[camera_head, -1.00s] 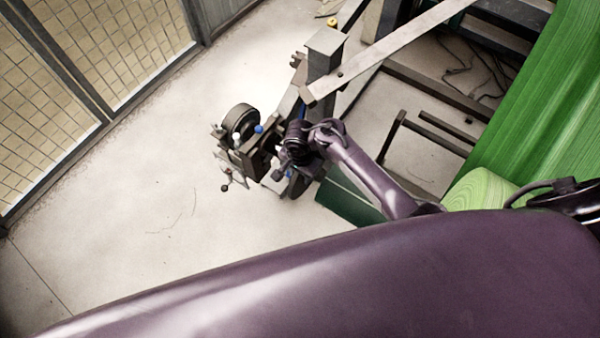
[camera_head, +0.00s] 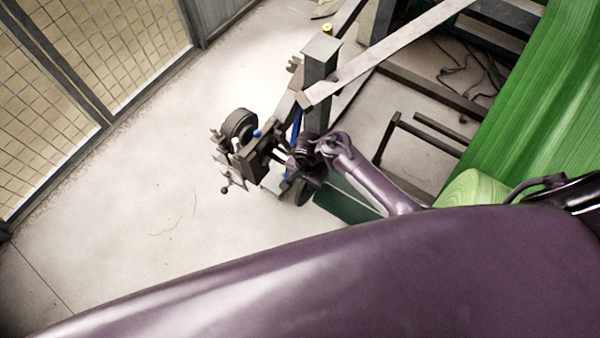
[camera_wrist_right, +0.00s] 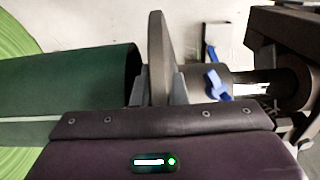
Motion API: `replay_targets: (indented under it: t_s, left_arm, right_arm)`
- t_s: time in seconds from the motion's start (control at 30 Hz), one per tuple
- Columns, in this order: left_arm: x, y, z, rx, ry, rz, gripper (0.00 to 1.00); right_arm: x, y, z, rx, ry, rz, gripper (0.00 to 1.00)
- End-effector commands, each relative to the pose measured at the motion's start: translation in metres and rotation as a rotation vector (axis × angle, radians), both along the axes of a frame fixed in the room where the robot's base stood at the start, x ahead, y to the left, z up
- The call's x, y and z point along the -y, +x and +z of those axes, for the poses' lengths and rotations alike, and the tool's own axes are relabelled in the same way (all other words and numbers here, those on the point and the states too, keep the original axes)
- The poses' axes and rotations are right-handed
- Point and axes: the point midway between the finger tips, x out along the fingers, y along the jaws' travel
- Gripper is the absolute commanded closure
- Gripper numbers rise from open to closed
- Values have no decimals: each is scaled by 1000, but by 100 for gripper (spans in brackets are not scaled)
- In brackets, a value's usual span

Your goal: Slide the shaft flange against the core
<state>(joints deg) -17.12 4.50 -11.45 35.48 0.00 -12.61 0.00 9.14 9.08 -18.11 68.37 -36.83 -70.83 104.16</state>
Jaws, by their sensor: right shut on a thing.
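The shaft flange is a dark grey disc seen nearly edge-on in the right wrist view (camera_wrist_right: 157,55); in the head view it shows partly below my wrist (camera_head: 300,191). My right gripper (camera_wrist_right: 158,92) is shut on it, one finger on each side of the disc. The core is a dark green cylinder (camera_wrist_right: 75,78) to the left of the flange, its end facing the disc; a narrow gap shows between them. In the head view the core (camera_head: 345,203) lies just right of the flange. My right gripper (camera_head: 302,175) is partly hidden there. My left gripper is out of view.
A grey collar (camera_wrist_right: 207,82) with a blue lever (camera_wrist_right: 217,86) sits right of the flange. The dark stand (camera_head: 250,160) carries a round wheel (camera_head: 238,126). A metal post (camera_head: 319,75) and beam rise behind. Green sheet (camera_head: 540,90) hangs at right. Floor at left is clear.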

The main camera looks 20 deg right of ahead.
Motion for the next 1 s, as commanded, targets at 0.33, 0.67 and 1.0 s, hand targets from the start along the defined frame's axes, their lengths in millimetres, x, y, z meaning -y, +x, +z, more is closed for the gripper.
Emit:
replay_targets:
  t_s: [0.33,0.67,1.0]
  left_arm:
    - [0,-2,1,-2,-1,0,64]
    - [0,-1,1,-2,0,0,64]
    - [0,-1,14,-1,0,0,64]
  right_arm:
    - [0,-1,0,1,-1,2,83]
    - [0,-1,0,1,0,2,65]
    - [-1,0,36,4,4,1,65]
